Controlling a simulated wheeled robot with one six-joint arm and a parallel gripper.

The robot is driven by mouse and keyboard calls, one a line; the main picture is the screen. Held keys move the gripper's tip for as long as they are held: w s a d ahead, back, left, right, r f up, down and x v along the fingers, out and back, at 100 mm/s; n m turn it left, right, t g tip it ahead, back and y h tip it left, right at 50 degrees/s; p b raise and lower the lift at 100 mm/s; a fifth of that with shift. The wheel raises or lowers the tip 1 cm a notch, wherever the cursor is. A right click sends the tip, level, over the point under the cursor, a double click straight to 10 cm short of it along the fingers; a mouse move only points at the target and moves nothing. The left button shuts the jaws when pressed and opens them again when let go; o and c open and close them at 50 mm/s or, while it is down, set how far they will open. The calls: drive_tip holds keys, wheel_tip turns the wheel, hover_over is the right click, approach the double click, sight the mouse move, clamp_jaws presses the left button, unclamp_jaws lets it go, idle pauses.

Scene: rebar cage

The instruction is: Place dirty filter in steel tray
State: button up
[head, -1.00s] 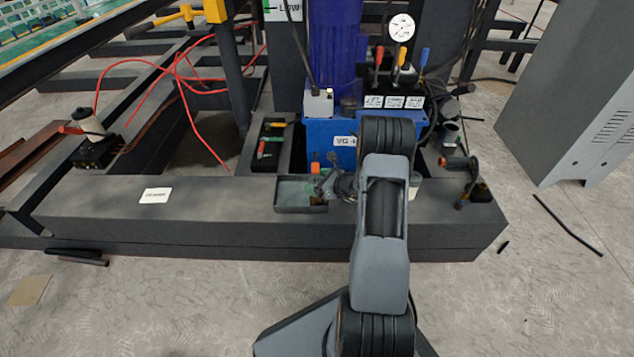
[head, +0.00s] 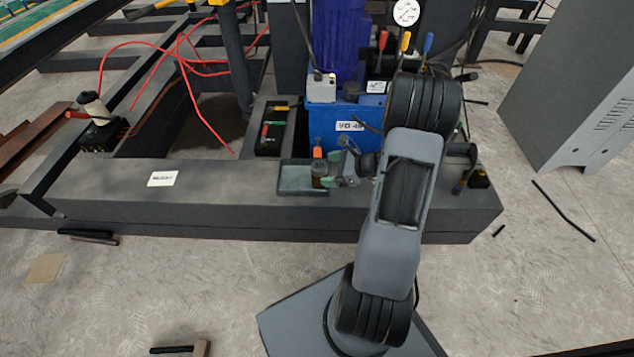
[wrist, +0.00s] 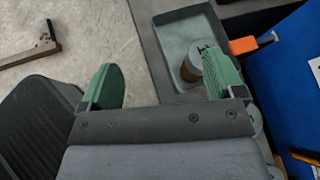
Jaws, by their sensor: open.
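The steel tray (head: 292,186) is a shallow grey tray on the dark beam, left of my gripper in the head view. It also shows in the wrist view (wrist: 172,35). The dirty filter (wrist: 189,68), a brown cylinder with a grey top, appears to stand inside the tray by its near right corner. It shows small in the head view (head: 319,171). My gripper (wrist: 163,82) has its green fingers spread wide, with nothing held between them. The right finger overlaps the filter's edge in the wrist view; I cannot tell whether they touch. My gripper (head: 334,181) is beside the tray's right end.
An orange-tipped part (wrist: 250,44) projects from the blue power unit (head: 347,125) close to the tray. A dark bin with tools (head: 271,128) sits behind the tray. A reel-like stand (head: 466,170) is at right. The beam left of the tray is mostly clear around a white label (head: 163,178).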

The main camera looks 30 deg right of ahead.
drive_tip(key=s+a+r+n+g, duration=0.3)
drive_tip(key=a+r+n+g, duration=0.25)
drive_tip(key=a+n, duration=0.4)
drive_tip(key=s+a+r+n+h, duration=0.3)
drive_tip(key=s+n, duration=0.3)
drive_tip(key=n, duration=0.2)
drive_tip(key=s+a+r+n+h, duration=0.3)
drive_tip(key=s+r+n+h, duration=0.2)
drive_tip(key=n, duration=0.3)
drive_tip(key=shift+s+r+g, duration=0.35)
drive_tip(key=shift+r, duration=0.45)
drive_tip(key=shift+r, duration=0.1)
wheel_tip(320, 180, up, 36)
drive_tip(key=p, duration=3.3)
drive_tip(key=shift+s+a+f+t+p, duration=0.15)
drive_tip(key=shift+s+f+t+p, duration=0.1)
drive_tip(key=shift+t+p, duration=0.15)
drive_tip(key=shift+f, duration=0.1)
